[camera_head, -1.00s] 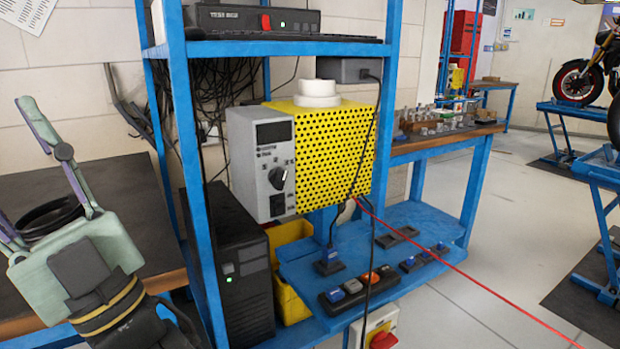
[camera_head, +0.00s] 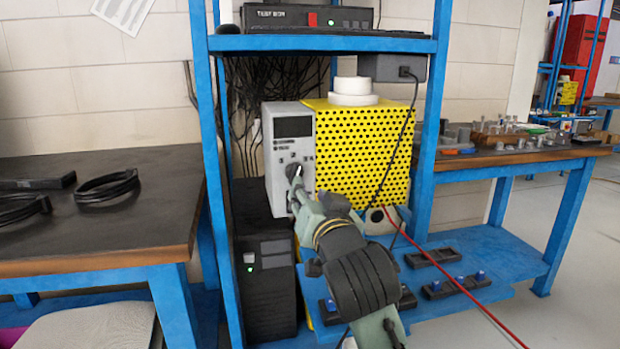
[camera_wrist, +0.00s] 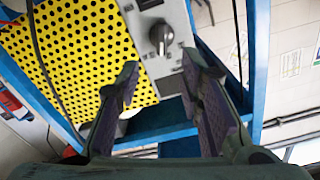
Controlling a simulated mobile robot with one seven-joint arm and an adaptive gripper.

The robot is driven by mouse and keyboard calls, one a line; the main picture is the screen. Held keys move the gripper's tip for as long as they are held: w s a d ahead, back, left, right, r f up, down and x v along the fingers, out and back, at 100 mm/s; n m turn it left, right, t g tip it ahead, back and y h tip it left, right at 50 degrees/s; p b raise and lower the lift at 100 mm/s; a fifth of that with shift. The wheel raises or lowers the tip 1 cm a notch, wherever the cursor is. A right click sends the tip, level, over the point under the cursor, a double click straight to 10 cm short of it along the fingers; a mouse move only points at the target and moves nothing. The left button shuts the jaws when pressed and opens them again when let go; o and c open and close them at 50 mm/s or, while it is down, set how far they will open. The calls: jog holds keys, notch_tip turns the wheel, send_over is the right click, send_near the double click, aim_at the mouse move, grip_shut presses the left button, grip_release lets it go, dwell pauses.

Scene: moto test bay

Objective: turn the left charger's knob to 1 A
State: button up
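The charger (camera_head: 372,142) is a yellow perforated box with a grey front panel, standing on the blue rack; it is the only charger I can make out. Its dark round knob (camera_wrist: 161,37) shows clearly in the wrist view, on the grey panel (camera_wrist: 167,65). My gripper (camera_head: 297,190) is in front of the panel. In the wrist view, its two fingers (camera_wrist: 161,62) are apart, with the knob just beyond the gap and nothing held. I cannot read the knob's setting.
Blue rack posts (camera_head: 427,150) flank the charger. A black unit (camera_head: 268,275) stands below it. A white roll (camera_head: 354,90) sits on the charger. A dark cable (camera_head: 393,165) hangs before it, and a red cord (camera_head: 470,295) crosses the right. A bench (camera_head: 140,220) is at left.

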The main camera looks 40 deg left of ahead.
aim_at(298, 174)
jog(key=p+x, duration=0.1)
jog(key=x, duration=0.9)
jog(key=shift+a+p, duration=0.35)
jog(key=shift+p, duration=0.05)
jog(key=shift+c, duration=0.5)
grip_shut()
